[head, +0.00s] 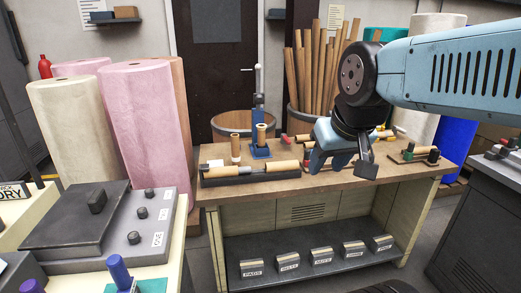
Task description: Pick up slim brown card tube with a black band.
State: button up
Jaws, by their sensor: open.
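A brown card tube (283,167) lies on a long black cradle (250,179) at the front left of the workbench, with a dark stretch around its middle that looks like a black band. A short tube (236,147) stands upright behind it. Another tube (261,134) stands in a blue holder (261,152). At this size I cannot tell whether these two carry bands. My gripper (341,167) is open and empty, pointing down over the right half of the bench, to the right of the cradle and apart from it. It partly hides items behind it.
Tall pink (146,125) and cream (65,130) felt rolls stand at left. A bin of long brown tubes (312,75) stands behind the bench. A small rack (413,156) sits at the bench's right end. Labelled blocks (300,258) line the lower shelf (330,240). Grey consoles flank the bench.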

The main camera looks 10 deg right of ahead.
aim_at(262, 128)
jog(key=k, duration=0.8)
jog(key=z, duration=0.45)
jog(key=i, duration=2.25)
jog(key=u, duration=0.75)
